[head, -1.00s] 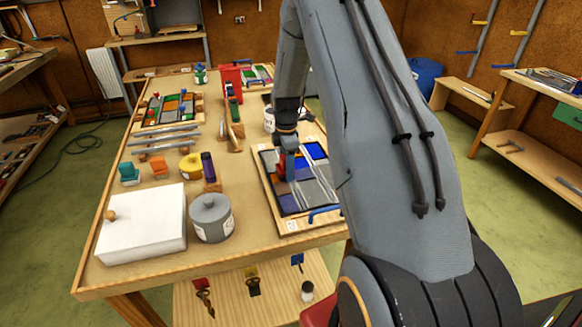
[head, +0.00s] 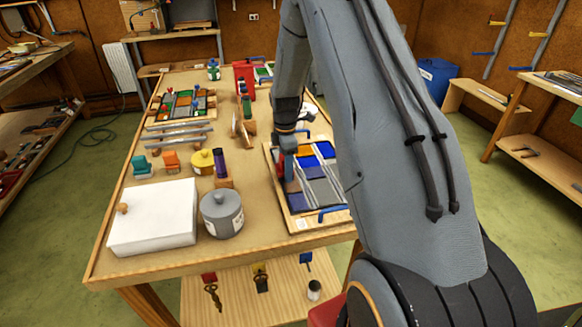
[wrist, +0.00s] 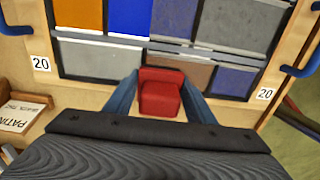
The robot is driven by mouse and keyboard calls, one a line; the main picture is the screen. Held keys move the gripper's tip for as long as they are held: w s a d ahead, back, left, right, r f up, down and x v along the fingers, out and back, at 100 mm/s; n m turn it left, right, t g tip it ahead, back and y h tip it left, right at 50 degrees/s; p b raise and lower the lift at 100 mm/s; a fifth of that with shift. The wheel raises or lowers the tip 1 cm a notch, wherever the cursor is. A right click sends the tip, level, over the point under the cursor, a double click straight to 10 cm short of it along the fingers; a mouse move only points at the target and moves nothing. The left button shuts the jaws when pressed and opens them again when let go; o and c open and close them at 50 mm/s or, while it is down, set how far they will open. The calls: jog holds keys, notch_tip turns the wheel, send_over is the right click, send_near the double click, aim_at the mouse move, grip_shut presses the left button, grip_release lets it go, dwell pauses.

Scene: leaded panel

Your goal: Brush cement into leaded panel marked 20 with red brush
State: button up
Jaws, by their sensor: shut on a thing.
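The leaded panel has blue, orange, grey and brown panes with pale lead lines, and lies in a wooden frame (head: 285,213) on the table's right side. In the wrist view the frame carries white labels marked 20 (wrist: 41,64) at both sides. My gripper (wrist: 160,100) is shut on the red brush (wrist: 160,92), whose red block sits between the blue fingers, over the panel's near panes. In the head view my gripper (head: 289,180) is low at the panel's left part. The brush's bristles are hidden, so I cannot tell whether they touch the glass.
A grey lidded pot (head: 222,214) and a white box (head: 153,217) stand left of the panel. Blue clamps (wrist: 298,71) sit at the frame's edges. A purple-topped bottle (head: 220,166), a yellow pot (head: 203,162) and another coloured panel (head: 184,104) are farther left.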

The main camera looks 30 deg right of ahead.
aim_at(299, 164)
jog(key=shift+w, duration=0.15)
jog(key=shift+w+d+b, duration=0.25)
jog(key=shift+w+b, duration=0.5)
jog(key=shift+w, duration=0.35)
jog(key=shift+w, duration=0.1)
jog(key=shift+w+d+f+b, duration=0.1)
jog(key=shift+w+d+b, duration=0.1)
jog(key=shift+w+b, duration=0.8)
jog(key=shift+w, duration=0.1)
jog(key=shift+s+d, duration=0.15)
jog(key=shift+d, duration=0.6)
jog(key=shift+s+d, duration=0.15)
jog(key=shift+d, duration=0.6)
jog(key=shift+s+d, duration=0.15)
jog(key=shift+d, duration=0.6)
jog(key=shift+s+d, duration=0.1)
jog(key=shift+d, duration=0.6)
